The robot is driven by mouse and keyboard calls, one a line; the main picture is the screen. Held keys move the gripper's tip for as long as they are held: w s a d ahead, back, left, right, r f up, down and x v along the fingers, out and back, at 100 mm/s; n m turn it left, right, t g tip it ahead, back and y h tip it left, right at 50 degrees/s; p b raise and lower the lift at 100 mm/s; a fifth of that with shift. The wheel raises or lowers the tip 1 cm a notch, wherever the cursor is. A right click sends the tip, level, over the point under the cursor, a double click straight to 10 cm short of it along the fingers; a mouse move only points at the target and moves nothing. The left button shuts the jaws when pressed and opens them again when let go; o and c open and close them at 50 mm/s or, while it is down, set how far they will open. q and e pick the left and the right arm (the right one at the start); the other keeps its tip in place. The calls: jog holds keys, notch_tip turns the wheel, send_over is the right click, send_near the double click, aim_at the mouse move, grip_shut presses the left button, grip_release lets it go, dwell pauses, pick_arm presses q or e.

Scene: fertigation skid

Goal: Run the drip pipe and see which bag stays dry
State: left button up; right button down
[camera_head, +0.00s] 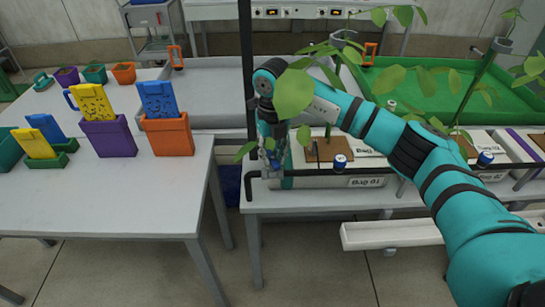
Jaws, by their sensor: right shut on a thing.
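A black drip pipe (310,173) runs along the front of the bench, past a white bag labelled "Bag 01" (366,182) with a leafy plant. A blue-capped fitting (340,161) stands by that bag, and another blue-capped fitting (485,158) is further right. More white bags (500,143) lie to the right, partly behind my arm. My right gripper (272,165) points down at the pipe's left end. It is shut on a small part there, mostly hidden by the fingers. I cannot see water or tell which bag is wet. My left gripper is out of view.
A grey table (105,210) at left holds purple (108,138) and orange pots (168,136) with yellow and blue upright pieces. A black post (246,60) stands beside my right gripper. Leaves overhang my right arm. A white gutter (390,234) lies below the bench front.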

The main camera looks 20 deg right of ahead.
aim_at(272, 158)
jog(key=n+b, duration=0.2)
jog(key=n, duration=0.4)
jog(key=shift+n+b, duration=0.3)
jog(key=n+b, duration=0.1)
jog(key=n, duration=0.4)
jog(key=shift+r, duration=0.1)
dwell(0.3)
jog(key=c, duration=1.2)
grip_release()
jog(key=shift+c, duration=0.2)
notch_tip(272, 158, up, 12)
